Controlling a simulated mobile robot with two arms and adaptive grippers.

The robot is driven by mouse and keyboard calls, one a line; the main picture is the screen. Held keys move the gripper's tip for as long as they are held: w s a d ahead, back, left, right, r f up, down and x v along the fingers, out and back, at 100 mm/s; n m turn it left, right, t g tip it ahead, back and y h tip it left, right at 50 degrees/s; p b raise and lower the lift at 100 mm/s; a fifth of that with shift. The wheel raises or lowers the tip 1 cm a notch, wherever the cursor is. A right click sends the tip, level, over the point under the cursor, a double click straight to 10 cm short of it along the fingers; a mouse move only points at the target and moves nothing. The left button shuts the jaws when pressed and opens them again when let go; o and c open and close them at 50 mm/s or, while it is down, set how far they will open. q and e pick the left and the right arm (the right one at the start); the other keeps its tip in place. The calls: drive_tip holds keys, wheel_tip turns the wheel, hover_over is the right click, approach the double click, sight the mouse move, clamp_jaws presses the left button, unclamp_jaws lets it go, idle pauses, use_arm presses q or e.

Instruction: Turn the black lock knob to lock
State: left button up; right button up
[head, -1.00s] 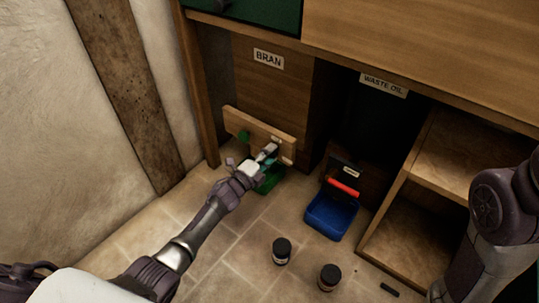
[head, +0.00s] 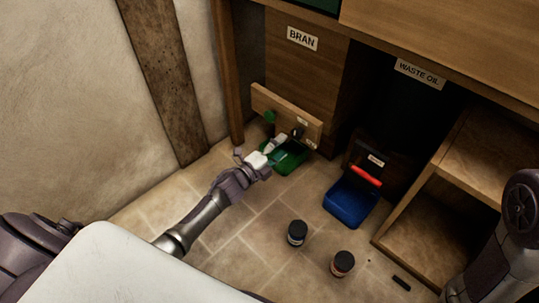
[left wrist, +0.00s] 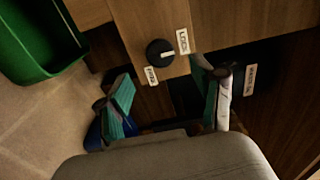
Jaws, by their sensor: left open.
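The black lock knob (left wrist: 160,52) is on a wooden board and shows in the left wrist view, with a white mark pointing right. The LOCK label (left wrist: 183,40) is at its upper right and the FREE label (left wrist: 151,75) at its lower left. In the head view the knob (head: 297,132) sits near the right end of the board (head: 275,108). My left gripper (left wrist: 166,100) is open, its teal-padded fingers apart and empty. It is short of the knob, in front of the board (head: 280,145). My right gripper is out of view.
A green bin (head: 290,160) is below the board, a blue bin (head: 350,203) with a red handle to its right. Two dark jars (head: 297,232) (head: 342,263) and a small black piece (head: 401,283) lie on the tiled floor. A wooden shelf (head: 430,215) stands right.

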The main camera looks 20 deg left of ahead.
use_arm(q)
drive_tip(key=shift+v, duration=2.75)
